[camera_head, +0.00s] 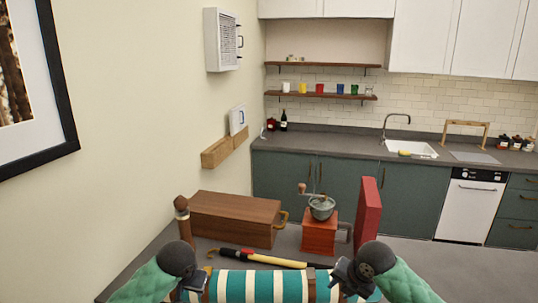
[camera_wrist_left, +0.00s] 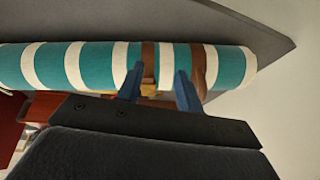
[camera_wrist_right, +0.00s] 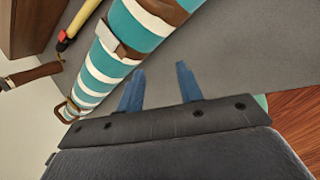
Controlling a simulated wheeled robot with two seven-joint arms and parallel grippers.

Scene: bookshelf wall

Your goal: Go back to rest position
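My left gripper (camera_wrist_left: 160,72) is open, its two blue fingers apart in front of a teal-and-white striped roll (camera_wrist_left: 100,62) with brown straps. A tan piece shows between the fingers; I cannot tell whether they touch it. My right gripper (camera_wrist_right: 160,72) is open with nothing between its fingers, over grey tabletop beside the same roll (camera_wrist_right: 112,62). In the head view the roll (camera_head: 263,287) lies across the near edge of the table, between my two arms. The fingertips are mostly hidden there.
Behind the roll lie a yellow-and-black stick-like item (camera_head: 263,258), a wooden box (camera_head: 235,218), a red coffee grinder (camera_head: 319,236) and an upright red book-like object (camera_head: 367,210). The wall stands close on the left. Kitchen counters (camera_head: 410,195) stand beyond. The table's right part is clear.

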